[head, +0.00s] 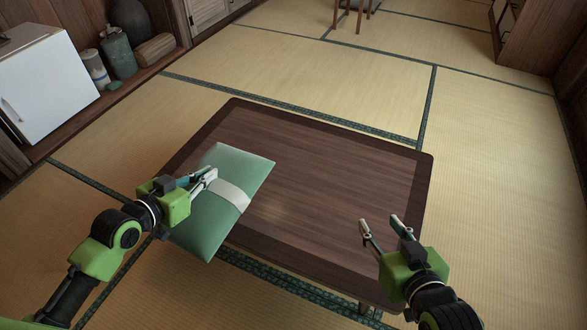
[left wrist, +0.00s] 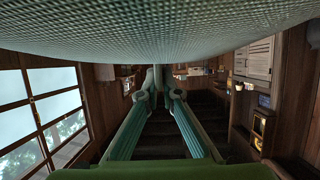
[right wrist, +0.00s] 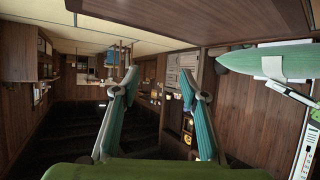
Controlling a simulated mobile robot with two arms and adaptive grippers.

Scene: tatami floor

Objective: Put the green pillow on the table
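The green pillow (head: 238,166) with a pale band (head: 232,194) lies across the left side of the dark wooden table (head: 330,190); its near-left part overhangs the edge. My left gripper (head: 212,174) is over the pillow with its fingertips by the band. In the left wrist view its fingers (left wrist: 157,75) come together, and the pillow (left wrist: 160,25) fills the top; whether they pinch cloth is unclear. My right gripper (head: 379,220) is open and empty over the table's near right part. The right wrist view shows its fingers apart (right wrist: 159,80) and the pillow (right wrist: 265,60) at right.
The table's middle and right are clear. Tatami floor (head: 320,75) surrounds it. A white cabinet (head: 45,85), a green jar (head: 118,52) and other containers stand at the back left. A stool (head: 352,12) stands at the far back and wooden furniture (head: 535,35) at the back right.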

